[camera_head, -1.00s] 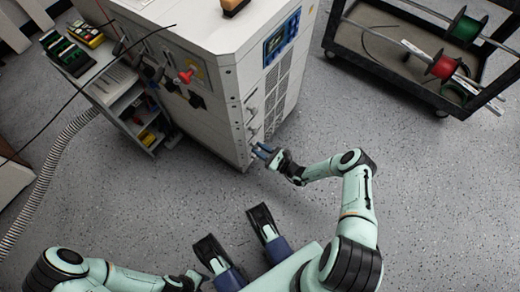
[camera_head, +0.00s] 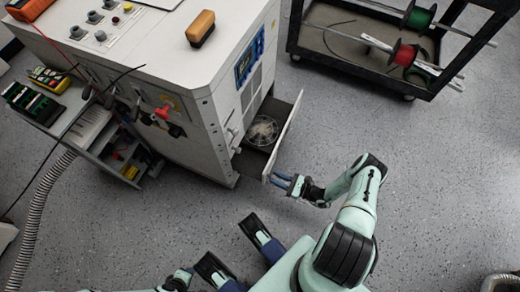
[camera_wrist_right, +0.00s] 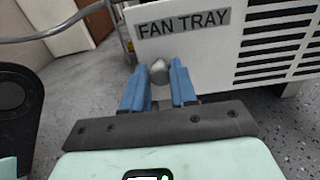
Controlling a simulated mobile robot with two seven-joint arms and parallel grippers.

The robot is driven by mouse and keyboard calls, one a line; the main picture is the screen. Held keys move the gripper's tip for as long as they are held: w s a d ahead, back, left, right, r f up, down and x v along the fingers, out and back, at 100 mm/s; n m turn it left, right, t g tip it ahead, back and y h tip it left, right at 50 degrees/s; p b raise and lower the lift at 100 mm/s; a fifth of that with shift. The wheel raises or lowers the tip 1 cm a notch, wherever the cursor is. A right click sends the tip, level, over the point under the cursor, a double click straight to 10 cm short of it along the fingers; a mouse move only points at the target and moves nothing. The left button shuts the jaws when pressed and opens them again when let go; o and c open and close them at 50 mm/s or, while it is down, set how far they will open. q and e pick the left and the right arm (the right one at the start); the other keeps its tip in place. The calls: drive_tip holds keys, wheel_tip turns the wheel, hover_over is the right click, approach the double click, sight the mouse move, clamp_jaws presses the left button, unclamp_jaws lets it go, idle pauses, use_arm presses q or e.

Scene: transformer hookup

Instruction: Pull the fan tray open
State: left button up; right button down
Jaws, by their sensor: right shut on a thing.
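The fan tray (camera_head: 266,150) is slid out from the side of the grey cabinet (camera_head: 205,125), with a round fan (camera_head: 262,131) showing inside it. Its white front panel (camera_head: 288,132) stands out from the cabinet. In the right wrist view the panel carries a "FAN TRAY" label (camera_wrist_right: 183,22) and a rounded metal knob (camera_wrist_right: 160,71). My right gripper (camera_head: 281,181) is at the near end of the panel. Its blue fingers (camera_wrist_right: 160,86) are shut on the knob, one on each side.
A black cart (camera_head: 365,45) with wire spools stands at the back right. A small side shelf (camera_head: 110,145) and a ribbed hose (camera_head: 38,225) are on the left. A brush (camera_head: 201,28) lies on the cabinet top. The floor (camera_head: 430,190) right of the tray is clear.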

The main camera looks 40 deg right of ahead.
use_arm(q)
drive_tip(key=shift+s+f, duration=0.25)
drive_tip(key=shift+s, duration=0.1)
use_arm(e)
drive_tip(key=v, duration=0.5)
drive_tip(key=shift+s, duration=0.1)
drive_tip(key=shift+f, duration=0.1)
drive_tip(key=c, duration=0.9)
unclamp_jaws()
drive_tip(key=shift+d, duration=0.1)
drive_tip(key=shift+s, duration=0.1)
use_arm(q)
drive_tip(key=shift+w+r, duration=0.1)
drive_tip(key=shift+r, duration=0.05)
use_arm(e)
drive_tip(key=v, duration=1.3)
drive_tip(key=shift+s+d, duration=0.1)
